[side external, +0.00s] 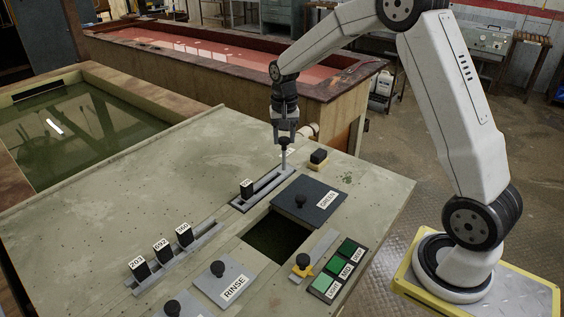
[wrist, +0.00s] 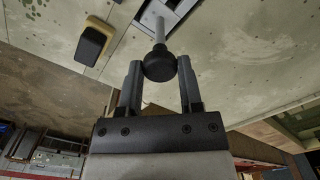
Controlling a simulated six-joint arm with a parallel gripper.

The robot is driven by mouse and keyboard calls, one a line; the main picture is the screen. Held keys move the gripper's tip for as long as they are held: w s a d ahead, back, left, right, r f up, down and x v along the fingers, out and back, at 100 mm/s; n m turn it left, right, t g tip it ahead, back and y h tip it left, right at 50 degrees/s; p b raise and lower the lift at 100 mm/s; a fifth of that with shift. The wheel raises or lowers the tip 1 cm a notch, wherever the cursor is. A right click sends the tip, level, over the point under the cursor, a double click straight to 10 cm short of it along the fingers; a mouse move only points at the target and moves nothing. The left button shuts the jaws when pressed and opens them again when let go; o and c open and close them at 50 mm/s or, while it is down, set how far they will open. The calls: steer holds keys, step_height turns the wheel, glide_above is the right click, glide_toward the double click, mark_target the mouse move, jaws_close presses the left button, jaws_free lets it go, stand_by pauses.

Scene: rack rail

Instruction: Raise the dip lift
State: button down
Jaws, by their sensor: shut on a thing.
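The dip lift appears to be the grey slotted plate (side external: 268,187) on the bench, with an upright metal rod (side external: 284,161) at its far right end. A round black knob (wrist: 160,68) tops the rod; the rod also shows in the wrist view (wrist: 157,22). My gripper (side external: 285,138) points down over the rod and is shut on the knob, with one finger on each side in the wrist view (wrist: 160,75). The knob is partly hidden by my fingers in the side view.
A black-topped yellow block (side external: 318,158) sits close right of the rod. A dark GREEN cover (side external: 307,200) lies beside an open square well (side external: 275,240). The RINSE cover (side external: 224,281), several labelled black blocks and green shade swatches (side external: 341,266) lie nearer.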

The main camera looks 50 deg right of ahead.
steer(key=shift+r, duration=0.45)
steer(key=shift+w, duration=0.1)
steer(key=c, duration=0.5)
jaws_free()
steer(key=shift+r, duration=0.1)
steer(key=shift+o, duration=1.2)
steer(key=shift+r, duration=3.8)
